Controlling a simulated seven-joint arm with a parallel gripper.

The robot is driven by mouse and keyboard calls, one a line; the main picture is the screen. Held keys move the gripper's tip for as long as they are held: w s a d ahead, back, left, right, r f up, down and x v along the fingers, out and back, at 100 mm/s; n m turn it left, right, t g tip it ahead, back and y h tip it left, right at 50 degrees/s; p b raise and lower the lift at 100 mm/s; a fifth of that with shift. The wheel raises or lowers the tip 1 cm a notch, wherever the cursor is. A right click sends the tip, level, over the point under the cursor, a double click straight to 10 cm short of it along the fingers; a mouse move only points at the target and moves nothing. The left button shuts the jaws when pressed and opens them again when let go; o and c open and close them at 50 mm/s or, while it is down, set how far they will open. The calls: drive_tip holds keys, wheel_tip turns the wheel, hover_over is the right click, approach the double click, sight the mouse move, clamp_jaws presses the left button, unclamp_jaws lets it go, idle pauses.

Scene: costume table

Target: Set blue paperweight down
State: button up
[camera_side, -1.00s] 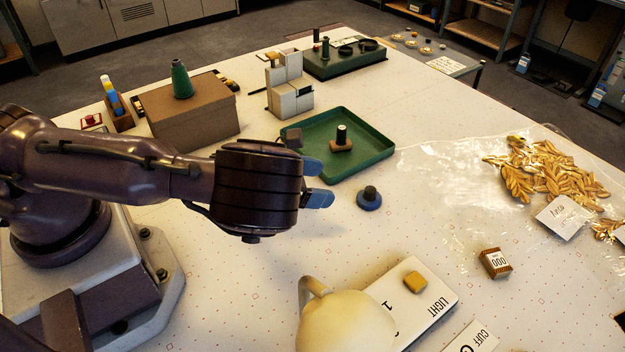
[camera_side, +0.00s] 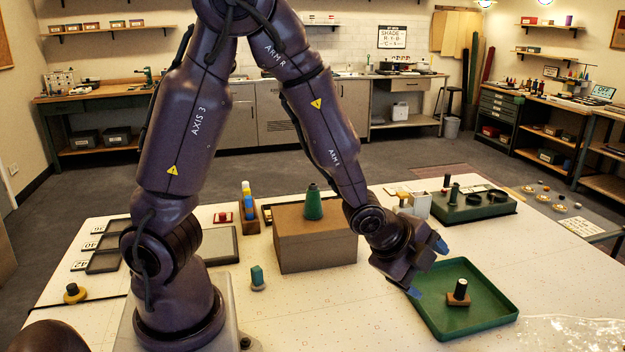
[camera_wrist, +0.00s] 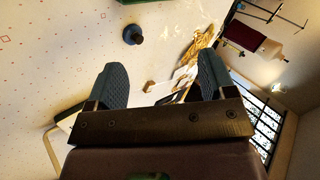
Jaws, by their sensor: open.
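The blue paperweight, a dark blue disc with a dark knob, stands on the pale dotted table top in the wrist view (camera_wrist: 132,36), beyond my fingertips and apart from them. I cannot find it in the side view. My gripper (camera_side: 428,268) has its blue fingers spread, with nothing between them, near the left edge of the green tray (camera_side: 502,318). In the wrist view my gripper (camera_wrist: 163,78) also shows wide apart and empty.
A dark-knobbed piece on a brown base (camera_side: 459,293) stands in the green tray. A darker green tray (camera_side: 473,207) with dark items lies behind. Golden leaves (camera_wrist: 197,42) lie right of the paperweight.

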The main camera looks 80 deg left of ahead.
drive_tip(key=s+a+r+n+g, duration=0.1)
drive_tip(key=s+r+n+g, duration=0.2)
drive_tip(key=s+r+n, duration=1.1)
drive_tip(key=s+r, duration=0.3)
drive_tip(key=s, duration=0.1)
drive_tip(key=shift+h, duration=0.3)
drive_tip(key=shift+s+a, duration=0.1)
